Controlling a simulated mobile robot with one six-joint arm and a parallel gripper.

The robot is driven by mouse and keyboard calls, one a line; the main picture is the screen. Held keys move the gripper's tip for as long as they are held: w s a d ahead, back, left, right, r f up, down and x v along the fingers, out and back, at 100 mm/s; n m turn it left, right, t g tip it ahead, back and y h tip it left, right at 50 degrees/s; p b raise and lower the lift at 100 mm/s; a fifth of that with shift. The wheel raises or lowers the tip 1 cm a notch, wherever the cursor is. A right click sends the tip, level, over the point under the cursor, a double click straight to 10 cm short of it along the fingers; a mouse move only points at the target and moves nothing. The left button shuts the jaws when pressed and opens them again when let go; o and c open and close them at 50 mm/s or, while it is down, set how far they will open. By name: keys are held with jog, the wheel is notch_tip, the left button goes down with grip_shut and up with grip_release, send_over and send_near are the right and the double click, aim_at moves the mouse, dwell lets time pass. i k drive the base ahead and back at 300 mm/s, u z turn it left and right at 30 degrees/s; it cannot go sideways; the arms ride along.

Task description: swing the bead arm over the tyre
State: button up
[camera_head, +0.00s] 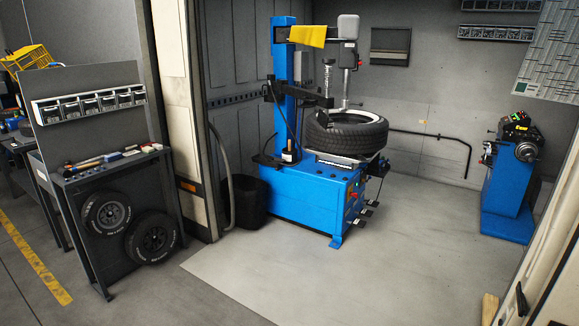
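A black tyre (346,134) lies flat on top of the blue tyre changer (305,192). A black jointed arm (300,97), which looks like the bead arm, reaches from the blue column (284,75) toward the tyre's left edge. A ribbed upright rod (327,80) stands at its end. Whether the arm's end is over the tyre or beside it, I cannot tell. A grey-headed upright post (346,60) comes down above the tyre's middle. My gripper is not in view.
Open grey floor (270,275) lies in front of the machine. A black bin (251,200) stands at its left. A tool bench (110,170) with two wheels below is further left. A blue wheel machine (510,185) stands at right. A pale panel edge (545,240) fills the lower right.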

aim_at(281, 86)
jog(key=i, duration=2.4)
jog(key=z, duration=0.95)
jog(key=k, duration=0.15)
jog(key=u, duration=2.8)
jog(key=i, duration=0.15)
jog(key=u, duration=0.2)
